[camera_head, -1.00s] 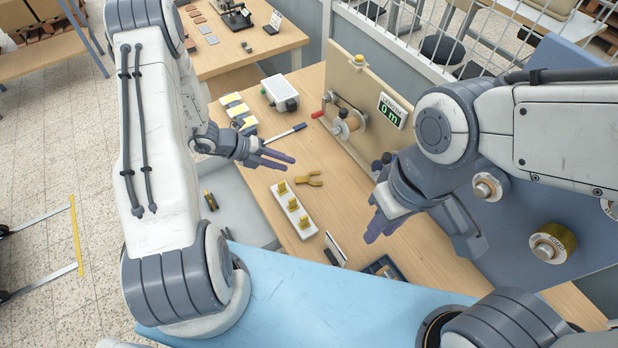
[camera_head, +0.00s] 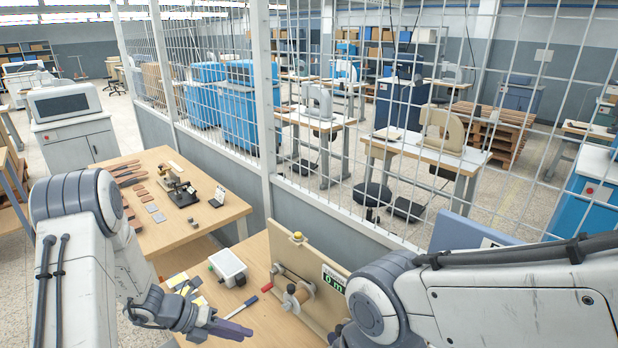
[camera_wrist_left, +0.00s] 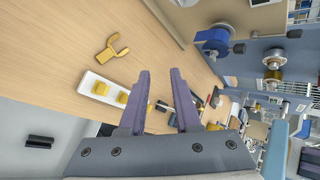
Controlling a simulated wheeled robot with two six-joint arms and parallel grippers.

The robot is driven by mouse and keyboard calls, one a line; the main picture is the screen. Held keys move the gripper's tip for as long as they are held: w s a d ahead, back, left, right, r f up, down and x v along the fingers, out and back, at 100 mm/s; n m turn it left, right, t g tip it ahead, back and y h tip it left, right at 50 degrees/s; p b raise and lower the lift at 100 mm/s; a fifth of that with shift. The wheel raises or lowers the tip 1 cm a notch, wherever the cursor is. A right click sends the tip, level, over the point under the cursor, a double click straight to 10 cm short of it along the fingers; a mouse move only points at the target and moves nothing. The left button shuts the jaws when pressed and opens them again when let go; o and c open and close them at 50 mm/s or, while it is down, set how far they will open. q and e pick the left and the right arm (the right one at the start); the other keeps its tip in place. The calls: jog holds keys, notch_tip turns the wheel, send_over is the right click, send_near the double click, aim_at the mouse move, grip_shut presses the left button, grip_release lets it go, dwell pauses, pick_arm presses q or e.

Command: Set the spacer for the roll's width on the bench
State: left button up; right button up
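My left gripper (camera_head: 232,328) is over the bench (camera_head: 262,330), in front of the blue-and-white pen (camera_head: 240,307). In the left wrist view its two purple fingers (camera_wrist_left: 160,102) are apart with nothing between them. That view also shows a yellow forked piece (camera_wrist_left: 112,48) lying flat on the bench, apart from the fingers. A white strip (camera_wrist_left: 98,88) carries yellow blocks (camera_wrist_left: 122,98) and is partly hidden by a finger. I cannot tell which piece is the spacer. My right gripper is out of view.
A mesh fence (camera_head: 230,110) stands behind the bench. A second table (camera_head: 165,235) holds leather pieces and a small press. Dark parts lie near the fingers in the wrist view.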

pick_arm(q)
jog(key=s+d+r+m+g+y+b, duration=0.3)
jog(key=s+d+m, duration=0.35)
jog(key=m, duration=0.55)
jog(key=s+d+r+m+g+y+b, duration=0.1)
jog(key=s+d+m+g+b, duration=0.1)
jog(key=s+d+m+b, duration=0.65)
jog(key=s+a+m+t+y+b, duration=0.1)
jog(key=s+m, duration=0.3)
jog(key=m, duration=0.7)
jog(key=s+m+t+y+b, duration=0.1)
jog(key=s+m+y, duration=0.2)
jog(key=m, duration=0.9)
jog(key=shift+s+a+t+b, duration=0.3)
jog(key=shift+s+a+b, duration=0.1)
jog(key=shift+s, duration=0.15)
jog(key=shift+s+r, duration=0.1)
